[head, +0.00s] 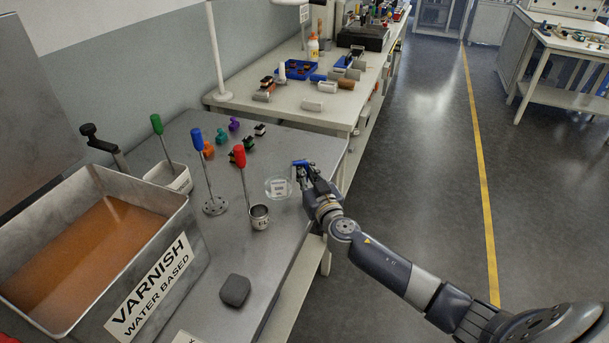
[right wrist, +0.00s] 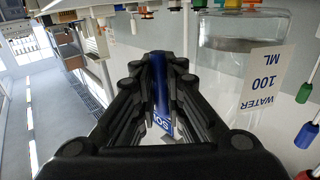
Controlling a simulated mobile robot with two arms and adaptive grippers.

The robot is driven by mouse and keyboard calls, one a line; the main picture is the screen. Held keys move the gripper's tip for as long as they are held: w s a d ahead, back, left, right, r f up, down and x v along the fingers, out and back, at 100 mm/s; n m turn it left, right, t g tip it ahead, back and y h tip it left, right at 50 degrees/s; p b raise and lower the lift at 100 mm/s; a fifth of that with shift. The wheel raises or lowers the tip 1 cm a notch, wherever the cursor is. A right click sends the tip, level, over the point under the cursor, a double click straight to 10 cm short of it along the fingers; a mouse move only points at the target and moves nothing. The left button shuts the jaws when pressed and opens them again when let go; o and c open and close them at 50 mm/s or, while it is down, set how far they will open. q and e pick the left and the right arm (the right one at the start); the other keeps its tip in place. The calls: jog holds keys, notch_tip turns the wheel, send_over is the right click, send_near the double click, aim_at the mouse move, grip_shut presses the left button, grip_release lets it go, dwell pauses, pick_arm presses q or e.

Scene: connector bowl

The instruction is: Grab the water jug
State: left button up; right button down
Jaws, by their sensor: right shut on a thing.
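The water jug (head: 279,188) is a small clear container near the right edge of the metal table, with a white label. In the right wrist view the clear jug (right wrist: 238,62) shows at the upper right, its label reading WATER 100 ML. My right gripper (head: 301,169) is just right of the jug in the head view. In the right wrist view its fingers (right wrist: 160,62) are close together around a blue thing (right wrist: 160,88), apart from the jug's clear wall. I cannot tell what the blue thing is. My left gripper is not in view.
A metal cup (head: 260,217) with a red-handled tool (head: 239,156) stands close left of the jug. A blue-handled tool (head: 197,140), a white tray (head: 168,177) and a varnish tank (head: 150,290) are further left. A dark block (head: 235,290) lies in front.

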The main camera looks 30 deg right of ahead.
jog(key=shift+r, duration=0.95)
jog(key=shift+s+d+f, duration=0.1)
jog(key=shift+s+d, duration=0.05)
jog(key=shift+s, duration=0.15)
jog(key=s+d+b, duration=0.1)
jog(key=s+d, duration=0.2)
jog(key=s, duration=0.4)
jog(key=s+d+r+b, duration=0.1)
jog(key=s+d, duration=0.2)
jog(key=s, duration=0.3)
jog(key=shift+s+d+r, duration=0.3)
jog(key=shift+s, duration=0.05)
